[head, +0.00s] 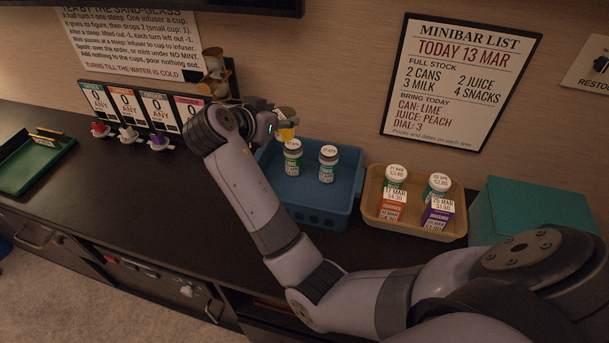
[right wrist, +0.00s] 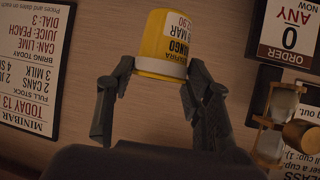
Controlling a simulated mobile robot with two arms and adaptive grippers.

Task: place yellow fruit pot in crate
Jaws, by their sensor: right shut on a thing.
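The yellow fruit pot (right wrist: 165,38) is between the fingertips of my right gripper (right wrist: 163,68) in the right wrist view; its label reads MANGO. In the head view the pot (head: 287,132) shows small, held above the back left part of the blue crate (head: 330,216). My right gripper (head: 277,124) is shut on it there, partly hidden by its own wrist. Two green-labelled jars with white lids, a left jar (head: 293,160) and a right jar (head: 327,165), stand upright in the crate. My left gripper is not in view.
A tan basket (head: 412,229) with jars and small cartons stands right of the crate, then a teal box (head: 535,212). Order cards (head: 125,105), small cups and a sand-glass (head: 213,70) are at the left. A green tray (head: 30,165) lies far left.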

